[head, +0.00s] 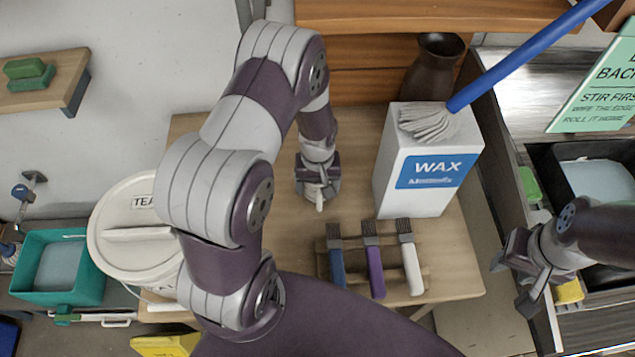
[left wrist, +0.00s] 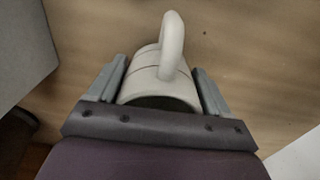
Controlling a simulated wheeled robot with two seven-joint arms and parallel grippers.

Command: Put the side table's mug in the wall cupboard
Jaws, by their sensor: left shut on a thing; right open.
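In the left wrist view my left gripper (left wrist: 159,80) is shut on a pale grey-white mug (left wrist: 158,92), with its fingers on either side of the body. The mug's handle stands up toward the camera. In the head view my left gripper (head: 318,192) is over the wooden table (head: 455,270), left of the wax box, and mostly hides the mug. I cannot tell whether the mug touches the table. My right gripper (head: 517,275) is open and empty at the right. I cannot tell whether the orange-brown woodwork (head: 365,62) behind the table is the wall cupboard.
A white WAX box (head: 408,160) stands right of my left gripper, with a dark vase (head: 437,65) behind. A rack with several brushes (head: 374,262) is in front. A lidded white bucket (head: 128,260) is at left. A blue pole (head: 525,52) crosses the upper right.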

